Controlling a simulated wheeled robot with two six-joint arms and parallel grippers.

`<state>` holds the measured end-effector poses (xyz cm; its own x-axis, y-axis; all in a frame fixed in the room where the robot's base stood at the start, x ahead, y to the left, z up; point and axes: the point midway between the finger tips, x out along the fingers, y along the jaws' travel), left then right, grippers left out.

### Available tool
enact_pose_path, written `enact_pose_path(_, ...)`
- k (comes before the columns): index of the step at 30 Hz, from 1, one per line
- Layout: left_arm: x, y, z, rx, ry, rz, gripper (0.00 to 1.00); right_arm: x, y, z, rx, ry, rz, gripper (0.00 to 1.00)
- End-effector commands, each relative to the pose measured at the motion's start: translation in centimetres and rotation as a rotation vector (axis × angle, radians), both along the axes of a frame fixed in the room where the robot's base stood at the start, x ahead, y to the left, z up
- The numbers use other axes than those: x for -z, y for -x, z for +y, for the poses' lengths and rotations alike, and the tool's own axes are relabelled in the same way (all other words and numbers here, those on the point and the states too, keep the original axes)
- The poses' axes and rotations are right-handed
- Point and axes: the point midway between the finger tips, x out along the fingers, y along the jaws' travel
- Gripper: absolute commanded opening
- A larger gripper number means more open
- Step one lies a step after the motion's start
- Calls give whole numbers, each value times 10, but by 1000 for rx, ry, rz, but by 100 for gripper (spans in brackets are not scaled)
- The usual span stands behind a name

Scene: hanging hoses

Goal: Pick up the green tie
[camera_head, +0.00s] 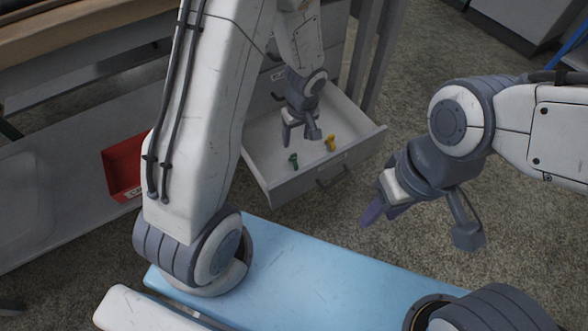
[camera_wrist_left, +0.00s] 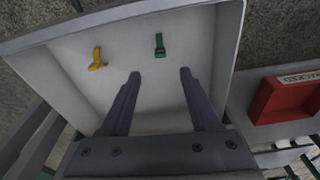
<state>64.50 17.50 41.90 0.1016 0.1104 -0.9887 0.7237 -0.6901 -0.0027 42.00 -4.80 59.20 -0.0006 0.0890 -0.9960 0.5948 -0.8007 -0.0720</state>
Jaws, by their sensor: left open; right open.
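The green tie (camera_head: 294,160) lies on the floor of an open white drawer (camera_head: 262,165). In the left wrist view the green tie (camera_wrist_left: 160,45) lies beyond my fingertips, about midway between them in width. My left gripper (camera_head: 300,138) is open and empty over the drawer, just behind the green tie in the head view; it also shows in the left wrist view (camera_wrist_left: 160,75). My right gripper (camera_head: 418,228) is open and empty, in the air to the right of the drawer.
A yellow tie (camera_head: 330,143) lies in the same drawer, right of the green one. A red bin (camera_head: 122,168) stands on the grey shelf at left. The drawer walls surround my left gripper. Carpeted floor (camera_head: 350,220) lies in front of the drawer.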

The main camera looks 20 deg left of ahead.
Motion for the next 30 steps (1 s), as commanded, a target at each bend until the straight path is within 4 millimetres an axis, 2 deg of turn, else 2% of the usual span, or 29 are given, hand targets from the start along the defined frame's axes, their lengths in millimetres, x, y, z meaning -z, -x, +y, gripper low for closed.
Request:
enact_pose_path(1,9,-1,2,-11,2,-2,62,7,0,0,0,-1,-1,45)
enact_pose_path(5,22,-2,4,-22,2,-1,62,14,0,0,0,-1,-1,45)
enact_pose_path(10,50,-5,7,-20,3,0,62,30,0,0,0,-1,-1,45)
enact_pose_path(17,67,-7,9,-19,3,-1,62,40,0,0,0,-1,-1,45)
enact_pose_path(25,107,-11,14,-20,3,0,62,67,0,0,0,0,0,45)
enact_pose_path(30,112,-13,15,-18,3,-1,62,69,0,0,0,0,0,45)
